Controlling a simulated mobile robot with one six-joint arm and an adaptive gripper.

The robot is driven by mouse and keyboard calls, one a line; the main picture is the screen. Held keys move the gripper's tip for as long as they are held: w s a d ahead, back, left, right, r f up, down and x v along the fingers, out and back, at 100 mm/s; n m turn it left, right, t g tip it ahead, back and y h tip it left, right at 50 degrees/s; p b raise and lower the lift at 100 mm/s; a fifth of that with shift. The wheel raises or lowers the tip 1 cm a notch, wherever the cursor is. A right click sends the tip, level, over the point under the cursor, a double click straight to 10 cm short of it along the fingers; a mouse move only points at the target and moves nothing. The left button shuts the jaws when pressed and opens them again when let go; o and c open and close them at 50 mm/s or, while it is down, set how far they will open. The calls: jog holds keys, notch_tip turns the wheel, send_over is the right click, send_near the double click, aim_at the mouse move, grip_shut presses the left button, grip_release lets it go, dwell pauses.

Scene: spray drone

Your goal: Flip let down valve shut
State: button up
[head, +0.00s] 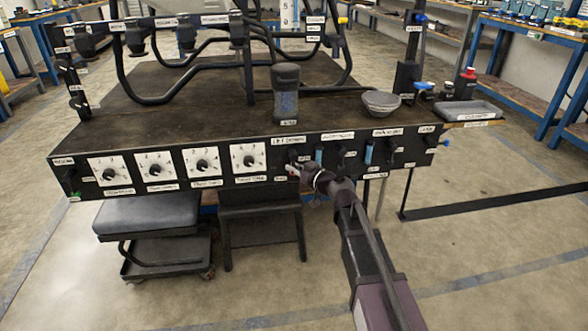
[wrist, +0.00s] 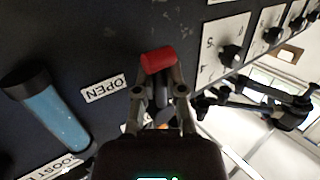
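A red cylindrical handle (wrist: 158,60) sits on the dark panel at the tips of my gripper in the wrist view. I take it to be the let down valve's handle. My gripper (wrist: 159,78) has its two fingers partly apart, one on each side just below the red piece, with a dark part between them. Whether they press on it cannot be told. A white label reading OPEN (wrist: 104,88) is left of the fingers.
A blue cylinder with a black cap (wrist: 48,110) sticks out left of my gripper. White-plated dials (head: 202,163) line the front panel (head: 75,172). A grey bowl (head: 381,102) stands on top.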

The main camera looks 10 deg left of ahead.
jog(key=o, duration=0.5)
jog(key=shift+c, duration=0.2)
jog(key=shift+d+r+n+h+p, duration=0.1)
jog(key=shift+n+h+p, duration=0.2)
jog(key=shift+p, duration=0.2)
jog(key=shift+w+d+r+n+h+p, duration=0.15)
jog(key=shift+d+n+h+p, duration=0.2)
jog(key=shift+n+h+p, duration=0.5)
jog(key=shift+w+d+r+n+h+p, duration=0.15)
jog(key=shift+d+n+h+p, duration=0.25)
jog(key=shift+p, duration=0.65)
jog(key=s+d+r+m+g+h+p, duration=0.2)
jog(key=s+d+r+p, duration=0.4)
jog(key=p, duration=0.6)
jog(key=s+d+r+m+g+h+p, duration=0.2)
jog(key=s+d+r+p, duration=0.5)
jog(key=d+r+p, duration=0.4)
jog(key=shift+s+d+m+g+p, duration=0.3)
jog(key=shift+d+m+p, duration=0.15)
jog(key=shift+d+p, duration=0.6)
jog(key=shift+f+h, duration=0.1)
jog(key=shift+h, duration=0.15)
